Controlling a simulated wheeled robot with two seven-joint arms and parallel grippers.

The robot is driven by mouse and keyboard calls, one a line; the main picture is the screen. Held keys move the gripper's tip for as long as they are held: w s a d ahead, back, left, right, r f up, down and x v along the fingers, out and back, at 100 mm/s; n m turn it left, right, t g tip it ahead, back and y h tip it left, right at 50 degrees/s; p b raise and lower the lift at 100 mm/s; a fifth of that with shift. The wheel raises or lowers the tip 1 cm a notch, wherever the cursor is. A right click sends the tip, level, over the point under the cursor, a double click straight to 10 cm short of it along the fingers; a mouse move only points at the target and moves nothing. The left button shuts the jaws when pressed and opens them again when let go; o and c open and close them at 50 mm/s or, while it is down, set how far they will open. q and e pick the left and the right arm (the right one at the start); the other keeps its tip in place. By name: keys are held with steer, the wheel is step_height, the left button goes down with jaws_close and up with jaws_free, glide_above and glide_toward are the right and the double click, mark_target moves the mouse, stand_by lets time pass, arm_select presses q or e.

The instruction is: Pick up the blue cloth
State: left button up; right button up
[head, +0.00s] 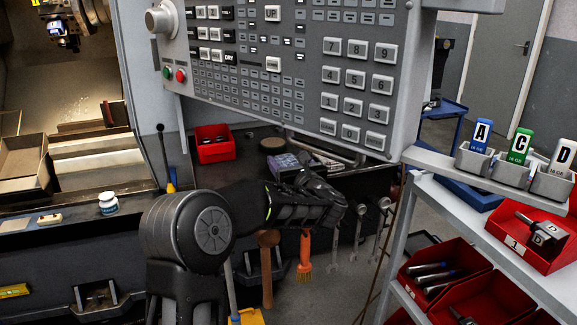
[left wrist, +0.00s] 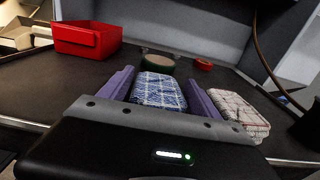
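The blue cloth (left wrist: 158,92), a folded blue and white checked pad, lies on the dark bench top in the left wrist view. My left gripper (left wrist: 159,76) has its two purple fingers spread, one on each side of the cloth. I cannot tell whether the fingers touch its sides. In the head view my left gripper (head: 288,164) is low over the bench under the control panel, and its hand mostly hides the cloth. My right gripper is not in view.
A white and red checked cloth (left wrist: 238,110) lies just right of the right finger. A red bin (head: 214,143) and a round dark tin (head: 273,145) stand behind. The control panel (head: 290,60) overhangs the bench. Tools, including an orange brush (head: 305,255), hang along the front edge.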

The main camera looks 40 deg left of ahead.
mark_target(288, 160)
arm_select(q)
steer(key=c, duration=1.1)
steer(key=shift+r, duration=0.15)
steer(key=shift+r, duration=0.5)
step_height(288, 160, up, 2)
steer(key=f+b+v, duration=0.1)
steer(key=b+v, duration=0.6)
steer(key=v, duration=1.1)
steer(key=shift+r, duration=0.1)
